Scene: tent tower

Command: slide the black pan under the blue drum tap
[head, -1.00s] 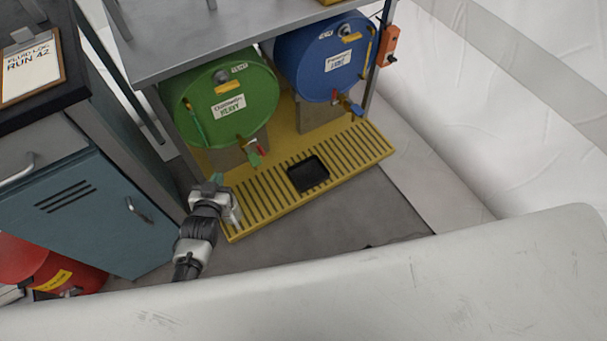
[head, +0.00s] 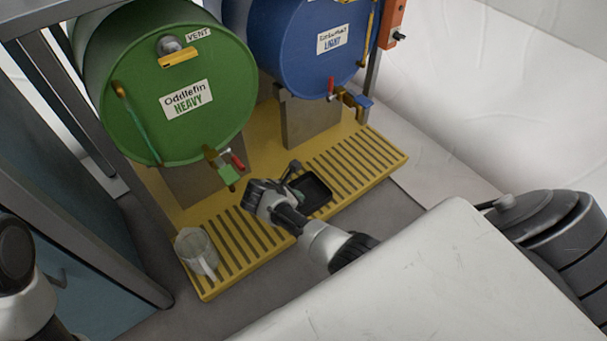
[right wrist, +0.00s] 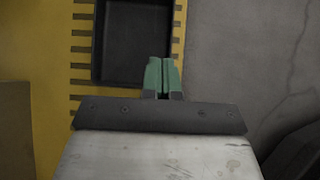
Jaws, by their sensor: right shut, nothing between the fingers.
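The black pan (head: 317,190) is a shallow rectangular tray lying on the slatted yellow drip tray, left of and nearer than the spot below the blue drum tap (head: 352,98). The blue drum (head: 300,60) stands at the back. My right gripper (head: 297,193) is at the pan's left side, its arm coming from the lower right. In the right wrist view its green fingertips (right wrist: 163,75) are shut and empty, overlapping the pan's near edge (right wrist: 130,78); contact cannot be told. Part of my left arm shows at the left edge; its gripper is out of view.
The yellow drip tray (head: 375,160) has free slats right of the pan. An orange box (head: 392,22) is right of the blue drum.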

